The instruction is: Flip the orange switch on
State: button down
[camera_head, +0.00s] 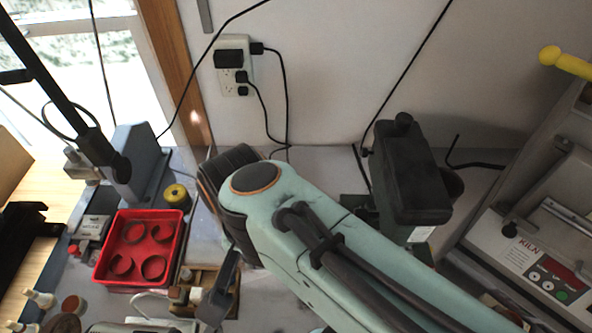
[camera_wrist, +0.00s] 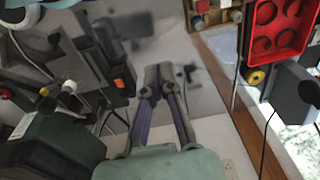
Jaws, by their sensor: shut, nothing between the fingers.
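A small orange patch (camera_wrist: 119,83), which looks like the orange switch, sits on the side of a dark box (camera_wrist: 104,62) in the wrist view. Its on or off position is too small to tell. My gripper (camera_wrist: 158,72) is shut and empty, with its two fingers close together at the tips. In the wrist view the fingertips appear to the right of the orange patch, with a gap between them in the picture. I cannot tell the depth between them. In the head view my arm covers the middle of the bench, and I cannot make out the switch.
A red tray (camera_head: 177,237) with dark rings stands at the left, beside a yellow spool (camera_head: 176,194). A black device (camera_head: 410,170) stands right of my arm. A kiln panel (camera_head: 540,270) is at the right. Cables hang from a wall outlet (camera_head: 234,68).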

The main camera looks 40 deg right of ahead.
jog(key=w+d+f+m+g+h, duration=0.2)
jog(key=w+d+m+g, duration=0.15)
jog(key=d+m, duration=0.45)
jog(key=w+d+f+m+g+h, duration=0.2)
jog(key=w+d+m, duration=0.3)
jog(key=m, duration=0.5)
jog(key=d+f, duration=0.1)
jog(key=d+f+g, duration=0.1)
jog(key=f, duration=0.1)
jog(key=s+f+g+h, duration=0.1)
jog(key=f, duration=0.1)
jog(key=shift+d+g, duration=0.25)
jog(key=shift+d, duration=0.15)
jog(key=x, duration=0.9)
jog(key=shift+s+d+f, duration=0.1)
jog(key=shift+s+d, duration=0.1)
jog(key=shift+s, duration=0.1)
jog(key=f, duration=0.3)
jog(key=shift+s+f, duration=0.2)
jog(key=shift+s, duration=0.05)
jog(key=shift+a+f, duration=0.1)
jog(key=shift+f, duration=0.35)
